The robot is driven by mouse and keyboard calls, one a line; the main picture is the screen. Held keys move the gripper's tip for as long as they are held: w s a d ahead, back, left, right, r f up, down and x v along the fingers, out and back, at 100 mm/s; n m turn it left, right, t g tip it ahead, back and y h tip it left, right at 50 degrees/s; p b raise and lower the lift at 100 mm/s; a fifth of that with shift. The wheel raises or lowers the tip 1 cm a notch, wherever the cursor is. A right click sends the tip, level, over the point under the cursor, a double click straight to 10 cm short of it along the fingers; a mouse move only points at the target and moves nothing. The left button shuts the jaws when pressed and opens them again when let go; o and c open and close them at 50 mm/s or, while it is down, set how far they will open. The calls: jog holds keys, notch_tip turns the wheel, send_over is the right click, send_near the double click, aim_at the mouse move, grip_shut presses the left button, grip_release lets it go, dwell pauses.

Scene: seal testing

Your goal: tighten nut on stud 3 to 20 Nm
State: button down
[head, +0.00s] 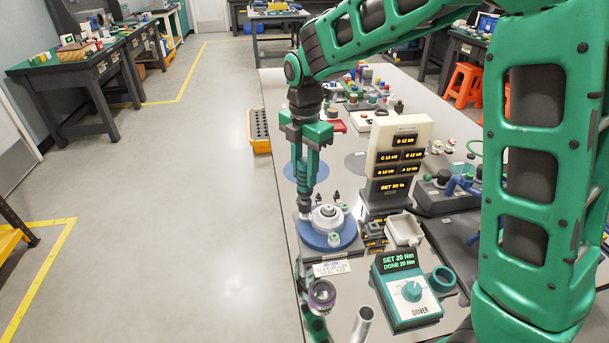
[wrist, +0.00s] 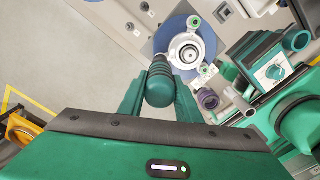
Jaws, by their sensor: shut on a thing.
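My gripper (head: 305,138) is shut on a green driver tool (head: 312,168), whose rounded handle (wrist: 160,88) shows between the jaws in the wrist view. The tool points down, its tip at the left side of a blue round base (head: 345,238) with a pale ring-shaped hub (head: 327,217). Dark-tipped studs stand at the back of the hub, and a green-marked one (head: 334,239) is at the front. The tool hides the stud under it, and I cannot read which number it is. The driver box (head: 409,290) reads "SET 20 Nm" and "DONE 20 Nm".
A cream display tower (head: 398,135) with several kN readouts stands behind the base. A purple-rimmed cup (head: 321,294), a metal tube (head: 362,324) and a green ring (head: 444,278) are in front. Open floor lies left.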

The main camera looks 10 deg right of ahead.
aim_at(305, 160)
jog(key=shift+r, duration=1.7)
